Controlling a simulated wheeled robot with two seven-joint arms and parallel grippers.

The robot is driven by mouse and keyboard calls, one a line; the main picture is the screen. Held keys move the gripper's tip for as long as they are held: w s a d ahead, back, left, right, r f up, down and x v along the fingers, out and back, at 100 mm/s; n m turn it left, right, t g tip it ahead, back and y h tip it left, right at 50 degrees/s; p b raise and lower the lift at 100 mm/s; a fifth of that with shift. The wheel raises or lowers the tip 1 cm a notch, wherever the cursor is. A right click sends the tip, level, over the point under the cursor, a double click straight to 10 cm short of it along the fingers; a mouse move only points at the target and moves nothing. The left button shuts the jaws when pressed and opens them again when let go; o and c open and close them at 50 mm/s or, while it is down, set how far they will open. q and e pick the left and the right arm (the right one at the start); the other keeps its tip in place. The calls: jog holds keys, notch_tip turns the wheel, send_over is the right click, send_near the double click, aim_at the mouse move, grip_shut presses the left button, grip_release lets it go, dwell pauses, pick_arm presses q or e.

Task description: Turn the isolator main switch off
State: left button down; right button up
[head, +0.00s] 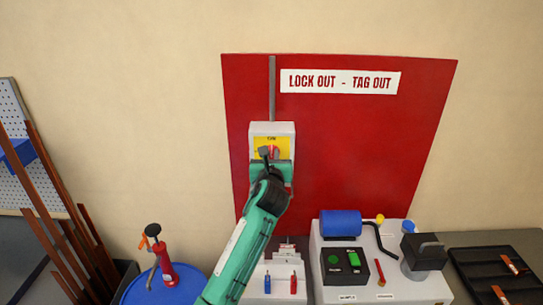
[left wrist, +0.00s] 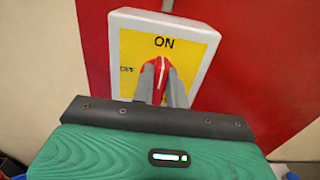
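The isolator main switch is a light grey box (head: 286,128) with a yellow face on the red board; it also fills the upper middle of the left wrist view (left wrist: 198,50). Its red handle (left wrist: 161,77) stands near upright, its white line pointing up towards ON; OFF is marked at the left. My left gripper (left wrist: 160,88) has one grey finger on each side of the handle, close against it with no clear gap. In the head view the left gripper (head: 268,155) covers the lower part of the switch. My right gripper is not in view.
A red board (head: 360,150) with a LOCK OUT - TAG OUT sign (head: 340,82) hangs on the wall. Below are a bender machine (head: 335,290), a black tray (head: 475,270) and a blue drum (head: 135,295). Copper bars (head: 60,200) lean at left.

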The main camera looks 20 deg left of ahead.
pick_arm(q)
jog(key=shift+n, duration=0.3)
jog(key=shift+a+n, duration=0.15)
jog(key=shift+n, duration=0.45)
jog(key=shift+s+a+f+n+b, duration=0.1)
jog(key=shift+a+f+n+b, duration=0.3)
jog(key=shift+n, duration=2.25)
jog(key=shift+s+a+f+n+b, duration=0.15)
jog(key=shift+n+b, duration=0.4)
jog(key=shift+n, duration=2.15)
jog(key=shift+a+f+n+b, duration=0.15)
jog(key=shift+f+n+b, duration=0.25)
jog(key=shift+n, duration=2.25)
jog(key=shift+r, duration=0.1)
jog(key=c, duration=1.4)
grip_release()
